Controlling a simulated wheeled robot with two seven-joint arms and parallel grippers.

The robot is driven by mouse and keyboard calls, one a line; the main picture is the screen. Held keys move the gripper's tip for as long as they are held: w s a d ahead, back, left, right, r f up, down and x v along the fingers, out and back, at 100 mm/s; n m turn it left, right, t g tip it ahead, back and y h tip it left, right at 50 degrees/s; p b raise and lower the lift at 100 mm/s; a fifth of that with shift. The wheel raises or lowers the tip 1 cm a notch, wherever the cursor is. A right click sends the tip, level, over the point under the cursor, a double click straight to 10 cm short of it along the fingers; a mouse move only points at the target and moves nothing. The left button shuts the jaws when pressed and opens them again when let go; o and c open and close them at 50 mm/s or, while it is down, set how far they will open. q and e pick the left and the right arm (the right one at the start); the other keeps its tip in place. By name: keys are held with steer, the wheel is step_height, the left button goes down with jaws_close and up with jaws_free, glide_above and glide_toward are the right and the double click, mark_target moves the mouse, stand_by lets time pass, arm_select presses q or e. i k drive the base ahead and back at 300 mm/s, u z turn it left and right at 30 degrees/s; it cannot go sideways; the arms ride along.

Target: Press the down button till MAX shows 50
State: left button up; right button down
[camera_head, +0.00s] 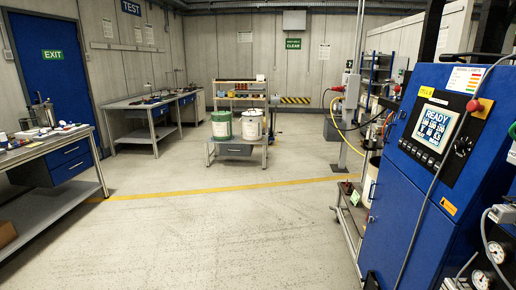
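A blue machine cabinet (400,220) stands at the right edge. Its black control panel (462,142) faces left and carries a lit screen (434,127). The screen reads "READY" with rows of figures below it. The figures are too small to read, so I cannot tell what MAX shows. Small marks that may be buttons lie beside and below the screen; I cannot tell which one is the down button. Neither of my grippers is in view.
A red knob (475,105) and a hanging grey cable are at the panel's right. A low cart (349,222) stands left of the cabinet. Workbenches line the left, and a table (236,150) with two drums is further back. The floor (200,230) ahead is clear.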

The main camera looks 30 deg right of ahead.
mark_target(437, 166)
steer(key=z, duration=0.1)
steer(key=i, duration=2.25)
steer(key=z, duration=1.5)
steer(key=i, duration=1)
steer(key=z, duration=1.3)
steer(key=i, duration=0.25)
steer(key=z, duration=0.15)
